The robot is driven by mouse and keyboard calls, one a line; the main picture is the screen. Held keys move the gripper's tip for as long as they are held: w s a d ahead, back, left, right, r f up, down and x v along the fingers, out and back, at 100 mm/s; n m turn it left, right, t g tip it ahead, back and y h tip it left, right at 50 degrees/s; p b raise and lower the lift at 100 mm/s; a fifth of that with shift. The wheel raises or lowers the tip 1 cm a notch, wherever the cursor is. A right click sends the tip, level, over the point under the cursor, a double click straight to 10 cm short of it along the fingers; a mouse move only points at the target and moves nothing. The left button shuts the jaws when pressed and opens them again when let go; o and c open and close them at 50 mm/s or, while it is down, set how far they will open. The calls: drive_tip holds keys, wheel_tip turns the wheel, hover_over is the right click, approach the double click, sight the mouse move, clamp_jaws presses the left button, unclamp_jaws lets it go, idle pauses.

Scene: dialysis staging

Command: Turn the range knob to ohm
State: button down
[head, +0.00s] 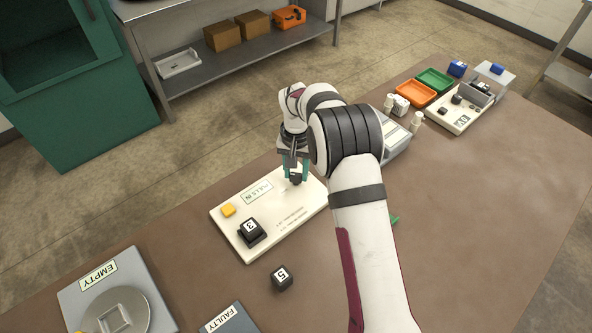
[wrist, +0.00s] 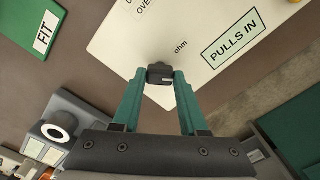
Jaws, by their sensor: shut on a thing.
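The black range knob (wrist: 160,70) stands on the cream board (wrist: 130,45), between my teal fingertips in the wrist view. The small printed word "ohm" lies on the board just beyond the knob, up and to the right. My gripper (wrist: 160,82) is shut on the knob. In the head view my gripper (head: 296,176) reaches down to the far right part of the board (head: 262,215), and my arm covers part of that end. I cannot tell which way the knob points.
The board bears a "PULLS IN" label (head: 257,192), a yellow button (head: 228,210) and a black block marked 3 (head: 252,231). A block marked 5 (head: 282,277) lies on the table in front. A green "FIT" mat (wrist: 22,32) is beside the board.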

sight(296, 175)
drive_tip(key=n, duration=0.5)
drive_tip(key=shift+n, duration=2.6)
drive_tip(key=shift+c, duration=2.2)
unclamp_jaws()
drive_tip(key=shift+r, duration=0.15)
wheel_tip(296, 175, up, 16)
drive_tip(key=shift+f, duration=0.2)
